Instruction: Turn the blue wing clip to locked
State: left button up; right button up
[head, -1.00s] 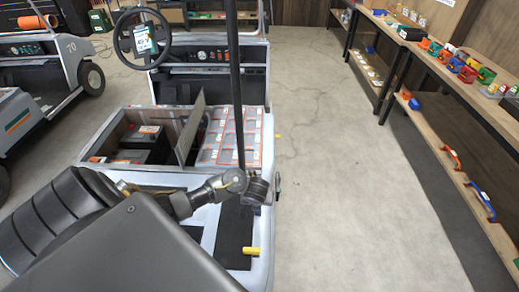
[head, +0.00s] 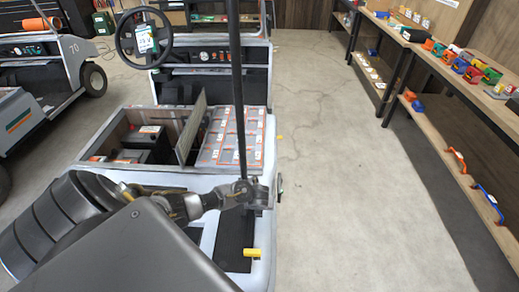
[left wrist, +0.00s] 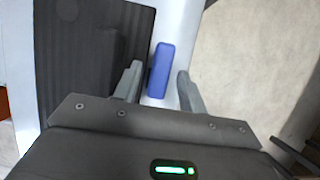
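The blue wing clip (left wrist: 161,68) shows in the left wrist view as a blue bar on the cart's pale edge, beside a dark ribbed pad. My left gripper (left wrist: 158,86) is open, with one finger on each side of the clip. The left finger is close to it, and a gap shows on the right. I cannot tell whether either finger touches it. In the head view my left gripper (head: 262,194) is at the cart's right edge, near the foot of the black post, and I cannot make out the clip there. My right gripper is not in view.
The upright black post (head: 239,90) stands close to my left gripper. A yellow clip (head: 252,253) sits nearer on the same cart edge. An open battery bay with a raised lid (head: 190,130) lies beyond. Floor to the right is clear up to the shelves (head: 470,95).

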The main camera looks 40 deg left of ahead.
pick_arm(q)
grip_shut()
jog(key=shift+n, duration=0.3)
jog(key=n+g+p, duration=0.1)
jog(key=n, duration=0.2)
jog(key=shift+r+y+p, duration=0.1)
jog(key=shift+y+p, duration=0.25)
jog(key=shift+y, duration=0.05)
jog(key=n, duration=0.2)
jog(key=n+g+p, duration=0.1)
jog(key=n, duration=0.1)
jog(key=shift+s+g+y, duration=0.15)
jog(key=shift+g+y, duration=0.15)
jog(key=n+g, duration=0.1)
jog(key=n, duration=0.1)
jog(key=n+p, duration=0.1)
jog(key=n, duration=0.2)
jog(key=shift+s+g, duration=0.15)
jog(key=shift+g, duration=0.25)
jog(key=n+g, duration=0.1)
jog(key=n, duration=0.1)
jog(key=n+g, duration=0.1)
jog(key=n, duration=0.2)
jog(key=shift+s, duration=0.15)
jog(key=shift+n+h, duration=0.3)
jog(key=shift+h, duration=0.1)
